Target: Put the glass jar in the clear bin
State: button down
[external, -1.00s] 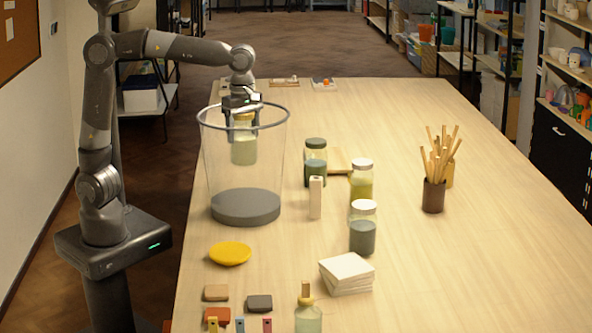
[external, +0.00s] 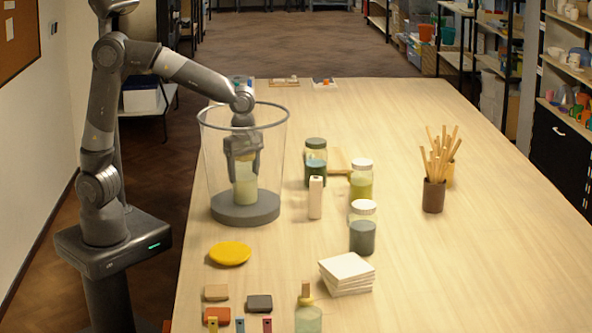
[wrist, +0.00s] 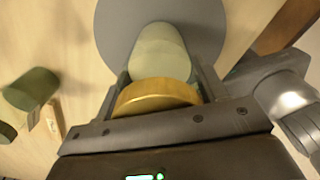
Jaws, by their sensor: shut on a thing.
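The glass jar (external: 245,188) has a pale green body and a yellow-gold lid. It is upright inside the clear bin (external: 208,165), low over the bin's grey bottom; I cannot tell whether it touches.
Several other jars stand right of the bin, including a green-lidded one (external: 316,160) and a white-lidded one (external: 362,230). A pale block (external: 316,198) is beside them. A yellow disc (external: 229,254) lies in front of the bin.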

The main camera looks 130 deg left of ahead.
jog(key=shift+c, duration=1.4)
grip_release()
jog(key=shift+f, duration=0.1)
notch_tip(320, 180, up, 12)
jog(key=shift+r, duration=0.15)
jog(key=shift+r, duration=0.1)
